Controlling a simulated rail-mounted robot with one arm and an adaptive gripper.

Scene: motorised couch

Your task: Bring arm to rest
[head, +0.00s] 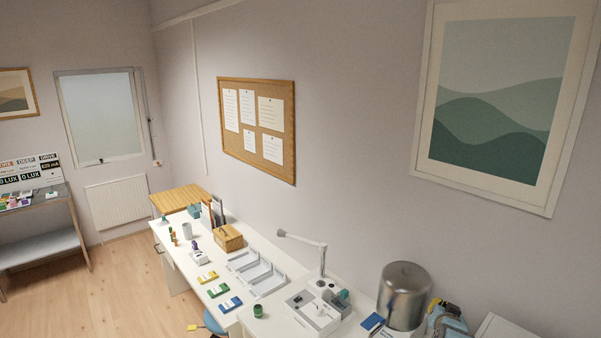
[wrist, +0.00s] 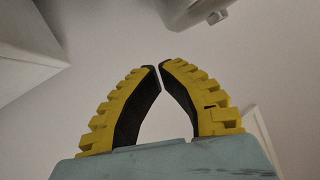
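My gripper (wrist: 159,66) has two yellow ribbed fingers with dark inner pads on a pale teal body. In the wrist view the fingers bow inward and their tips come together with only a sliver between them. Nothing is held between the fingers. A yellow and blue-grey shape (head: 446,318) at the lower edge of the head view looks like part of my gripper, just right of a shiny metal cylinder (head: 405,292). The rest of my arm is not clearly seen.
A white bench (head: 277,316) runs along the wall with several coloured boxes, grey trays (head: 255,270), a wooden box (head: 228,237) and a white lamp (head: 318,258). A white block (head: 505,328) stands at the right. Floor (head: 128,270) is open at left.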

